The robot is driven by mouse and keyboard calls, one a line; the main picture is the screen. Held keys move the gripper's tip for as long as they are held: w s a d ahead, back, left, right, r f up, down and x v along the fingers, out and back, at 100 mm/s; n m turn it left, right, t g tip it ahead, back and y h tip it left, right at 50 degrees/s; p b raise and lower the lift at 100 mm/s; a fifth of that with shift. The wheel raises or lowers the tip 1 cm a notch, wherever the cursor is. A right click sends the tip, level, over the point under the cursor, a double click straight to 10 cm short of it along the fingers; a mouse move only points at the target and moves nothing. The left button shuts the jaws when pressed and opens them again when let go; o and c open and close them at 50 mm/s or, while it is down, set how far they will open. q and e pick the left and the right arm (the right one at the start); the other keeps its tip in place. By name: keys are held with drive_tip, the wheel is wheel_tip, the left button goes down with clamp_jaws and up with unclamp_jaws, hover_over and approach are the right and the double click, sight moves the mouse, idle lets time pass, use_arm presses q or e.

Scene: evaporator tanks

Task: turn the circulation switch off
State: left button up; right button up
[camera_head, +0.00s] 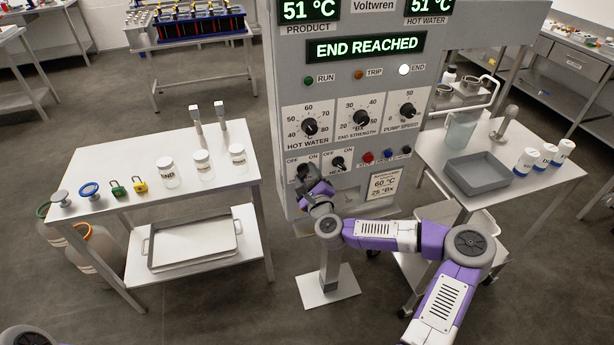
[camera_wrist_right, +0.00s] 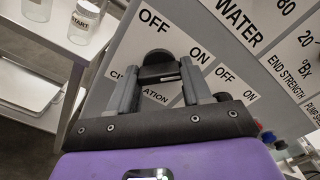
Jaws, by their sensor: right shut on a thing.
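The circulation switch (camera_head: 303,170) is a black knob low on the left of the grey control panel (camera_head: 290,90), with OFF and ON printed above it. In the right wrist view the black knob (camera_wrist_right: 158,66) sits between the two fingers of my right gripper (camera_wrist_right: 160,80). The gripper is shut on it, and the fingers partly cover the word CIRCULATION. In the head view my right gripper (camera_head: 314,188) reaches the panel from below and hides part of the knob. I cannot tell clearly which way the knob points. My left gripper is not in view.
A heater switch (camera_head: 338,162) is just right of the held knob, with red and blue buttons (camera_head: 368,156) beyond. The display (camera_head: 366,46) reads END REACHED and the END lamp (camera_head: 404,69) is lit. A table (camera_head: 110,150) with jars and locks stands left.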

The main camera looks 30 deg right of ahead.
drive_tip(key=shift+n, duration=1.2)
drive_tip(key=n, duration=0.2)
drive_tip(key=shift+r+n, duration=0.1)
drive_tip(key=shift+n, duration=0.2)
drive_tip(key=n+b, duration=0.1)
drive_tip(key=n, duration=0.1)
drive_tip(key=shift+n, duration=0.4)
drive_tip(key=shift+n+b, duration=0.45)
drive_tip(key=shift+n, duration=0.45)
drive_tip(key=n+b, duration=0.3)
drive_tip(key=n, duration=0.1)
drive_tip(key=shift+r+n+b, duration=0.15)
drive_tip(key=shift+n+b, duration=1.7)
drive_tip(key=shift+n, duration=0.35)
